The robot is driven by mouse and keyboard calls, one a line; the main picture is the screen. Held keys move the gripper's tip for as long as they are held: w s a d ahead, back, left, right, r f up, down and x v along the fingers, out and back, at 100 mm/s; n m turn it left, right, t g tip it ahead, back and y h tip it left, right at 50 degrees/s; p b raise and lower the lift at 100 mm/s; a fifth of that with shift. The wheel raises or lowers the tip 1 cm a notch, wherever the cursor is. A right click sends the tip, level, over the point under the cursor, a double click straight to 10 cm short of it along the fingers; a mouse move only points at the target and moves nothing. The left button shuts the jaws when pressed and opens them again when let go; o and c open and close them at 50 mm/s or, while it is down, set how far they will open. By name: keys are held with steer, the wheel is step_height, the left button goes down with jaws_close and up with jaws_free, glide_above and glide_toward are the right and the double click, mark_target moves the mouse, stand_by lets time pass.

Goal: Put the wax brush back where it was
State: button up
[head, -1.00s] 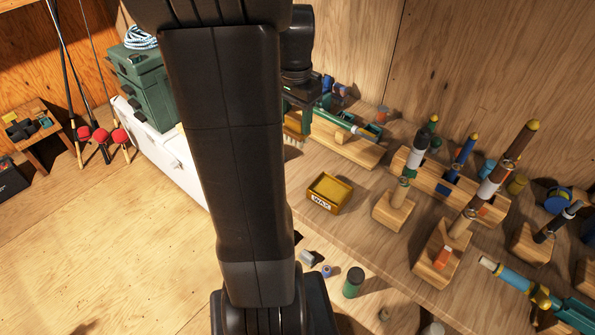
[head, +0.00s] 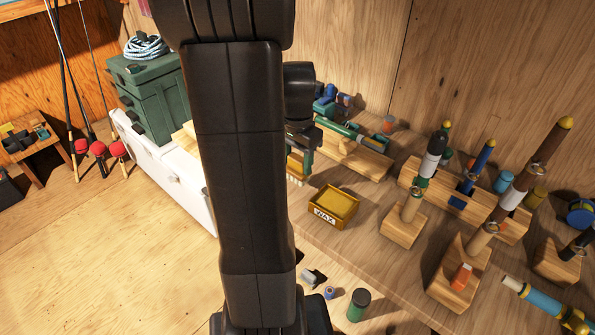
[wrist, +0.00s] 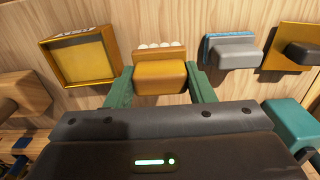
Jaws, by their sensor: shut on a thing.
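The wax brush (wrist: 160,72) has an orange-brown wooden block and pale bristles at its far side in the wrist view. My gripper (wrist: 163,82) is shut on it, with a green finger on each side. In the head view the brush (head: 294,168) shows beside my arm, bristles down, left of and behind the yellow wax box (head: 333,208); my arm hides part of it. I cannot tell whether the bristles touch the bench. The wax box (wrist: 80,60) is left of the brush in the wrist view, apart from it.
A grey block with a blue edge (wrist: 233,50) and a dark block on yellow (wrist: 302,45) lie to the brush's right in the wrist view. A wooden rack (head: 350,155) is behind the wax box. Rod-part stands (head: 404,225) fill the right of the bench.

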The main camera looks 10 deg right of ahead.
mark_target(298, 170)
steer(key=shift+f, duration=1.8)
steer(key=shift+f, duration=0.1)
steer(key=shift+f, duration=0.15)
steer(key=o, duration=1)
steer(key=shift+c, duration=0.2)
steer(key=shift+r, duration=0.2)
step_height(298, 170, up, 12)
steer(key=shift+r, duration=0.1)
